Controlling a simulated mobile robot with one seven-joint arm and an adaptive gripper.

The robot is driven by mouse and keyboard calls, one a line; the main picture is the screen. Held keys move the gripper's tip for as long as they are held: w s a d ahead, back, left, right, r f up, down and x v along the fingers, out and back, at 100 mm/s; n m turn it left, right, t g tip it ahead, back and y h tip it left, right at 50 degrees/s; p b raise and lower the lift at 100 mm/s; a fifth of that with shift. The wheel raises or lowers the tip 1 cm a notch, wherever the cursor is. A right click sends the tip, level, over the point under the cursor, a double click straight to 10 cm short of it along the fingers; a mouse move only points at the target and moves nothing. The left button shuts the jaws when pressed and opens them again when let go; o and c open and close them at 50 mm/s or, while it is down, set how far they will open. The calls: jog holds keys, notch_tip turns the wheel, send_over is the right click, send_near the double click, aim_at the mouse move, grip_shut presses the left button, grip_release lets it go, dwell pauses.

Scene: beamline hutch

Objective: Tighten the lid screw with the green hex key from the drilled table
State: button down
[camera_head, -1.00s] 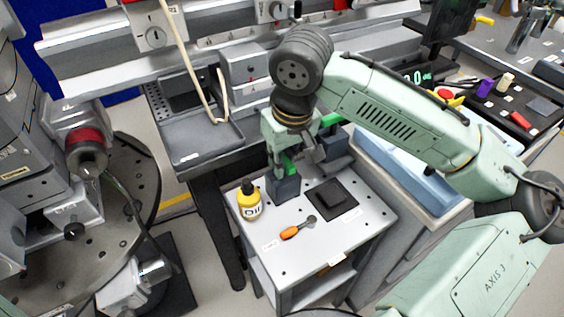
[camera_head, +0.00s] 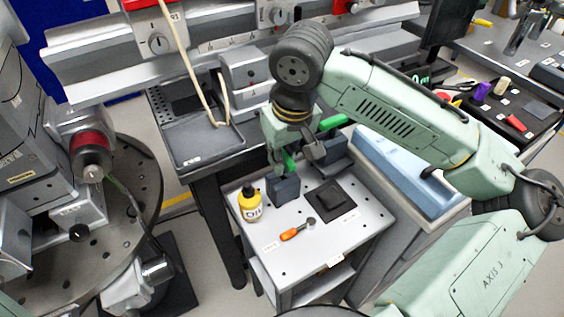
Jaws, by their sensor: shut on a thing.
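My gripper (camera_head: 288,152) points down over the small drilled table (camera_head: 315,247) and is shut on the green hex key (camera_head: 289,161). The green part shows between the fingers, just above a dark block (camera_head: 283,190) on the table's back left. I cannot tell whether the key's lower end is in the block or clear of it. Another green piece (camera_head: 332,122) shows to the right of the wrist, above a second dark block (camera_head: 334,149); I cannot tell what it belongs to. The lid screw cannot be made out.
A yellow oil bottle (camera_head: 249,205), an orange-handled tool (camera_head: 292,234) and a black square plate (camera_head: 330,199) stand or lie on the table. A grey tray (camera_head: 207,147) is behind left, a pale blue box (camera_head: 407,172) at right. The table's front is clear.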

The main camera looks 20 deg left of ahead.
jog(key=shift+r+p, duration=2.95)
jog(key=shift+r, duration=0.35)
